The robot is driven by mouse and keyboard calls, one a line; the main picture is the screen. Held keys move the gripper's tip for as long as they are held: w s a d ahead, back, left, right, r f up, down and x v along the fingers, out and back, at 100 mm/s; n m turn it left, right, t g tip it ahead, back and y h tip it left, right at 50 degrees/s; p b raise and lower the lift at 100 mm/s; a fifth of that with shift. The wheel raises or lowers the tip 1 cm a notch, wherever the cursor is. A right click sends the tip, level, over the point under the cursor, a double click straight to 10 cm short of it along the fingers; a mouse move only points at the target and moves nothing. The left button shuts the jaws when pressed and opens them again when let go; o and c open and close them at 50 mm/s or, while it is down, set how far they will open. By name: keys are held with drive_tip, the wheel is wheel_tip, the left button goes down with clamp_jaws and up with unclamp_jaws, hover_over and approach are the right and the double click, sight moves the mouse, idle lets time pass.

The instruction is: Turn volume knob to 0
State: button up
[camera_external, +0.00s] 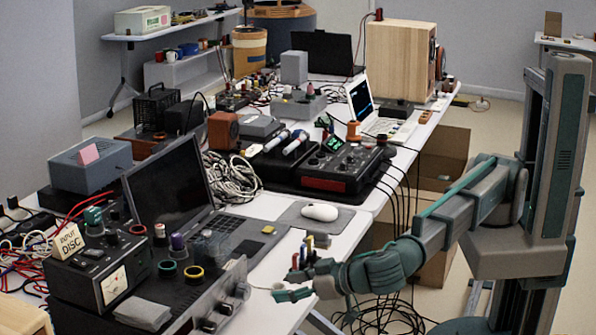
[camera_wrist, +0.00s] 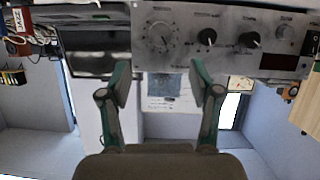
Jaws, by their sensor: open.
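In the wrist view a pale control panel (camera_wrist: 225,38) crosses the top, with a large dial knob (camera_wrist: 160,37), two black knobs (camera_wrist: 207,37) (camera_wrist: 250,40) and a small silver knob (camera_wrist: 284,32). The labels are too blurred to tell which is the volume knob. My gripper (camera_wrist: 160,80) is open and empty, its two green-edged fingers apart below the large dial, not clearly touching it. In the external view my gripper (camera_external: 284,286) is just right of the silver-knobbed front of a dark unit (camera_external: 222,303).
A black meter box (camera_external: 90,275) and laptop (camera_external: 170,185) stand left of and behind the knobbed unit. A white mouse (camera_external: 320,212) lies on a grey pad. Cables hang off the table's right edge. The floor right of the table has cardboard boxes (camera_external: 440,150).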

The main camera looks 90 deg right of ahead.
sight(248, 293)
drive_tip(key=x, duration=1)
drive_tip(key=shift+w+f+p, duration=0.15)
drive_tip(key=shift+f+p, duration=0.05)
drive_tip(key=shift+p, duration=0.2)
drive_tip(key=c, duration=1.1)
drive_tip(key=shift+c, duration=0.2)
